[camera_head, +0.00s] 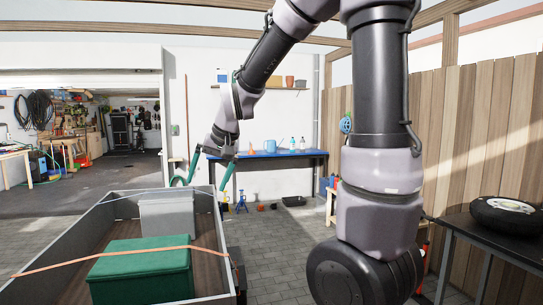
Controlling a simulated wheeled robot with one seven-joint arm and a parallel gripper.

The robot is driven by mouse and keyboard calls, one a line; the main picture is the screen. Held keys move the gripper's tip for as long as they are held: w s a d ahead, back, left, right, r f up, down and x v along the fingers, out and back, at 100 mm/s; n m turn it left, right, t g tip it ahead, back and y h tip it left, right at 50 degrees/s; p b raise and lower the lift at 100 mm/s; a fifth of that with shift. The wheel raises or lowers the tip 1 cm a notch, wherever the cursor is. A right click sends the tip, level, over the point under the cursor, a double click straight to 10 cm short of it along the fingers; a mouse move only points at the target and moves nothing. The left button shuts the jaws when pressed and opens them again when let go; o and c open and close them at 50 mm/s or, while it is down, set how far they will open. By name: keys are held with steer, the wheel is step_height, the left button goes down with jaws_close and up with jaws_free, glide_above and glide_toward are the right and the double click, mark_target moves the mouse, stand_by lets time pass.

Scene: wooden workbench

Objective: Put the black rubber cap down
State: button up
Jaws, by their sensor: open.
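My gripper (199,185) hangs at the end of my arm, left of the picture's middle. Its two teal fingers are spread wide apart, and I see nothing held between them. In the picture it overlaps the far end of the trailer (219,232), near the grey box. I cannot make out the black rubber cap for certain.
The trailer holds a grey lidded box (168,221) and a green box (139,269), with an orange strap across. A blue-topped bench (270,160) stands against the white wall. A wheel (506,216) lies on a dark table at right. Paving between is mostly clear.

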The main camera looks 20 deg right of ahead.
steer(key=s+d+r, duration=0.2)
steer(key=s+d, duration=0.1)
steer(key=s, duration=0.3)
steer(key=s+d+r+m+t, duration=0.1)
steer(key=s+d+r, duration=0.2)
steer(key=s, duration=0.3)
steer(key=s+d+r+m+t+h, duration=0.1)
steer(key=s+d+r, duration=0.2)
steer(key=s+d, duration=0.2)
steer(key=shift+s+r, duration=0.2)
steer(key=shift+s, duration=0.2)
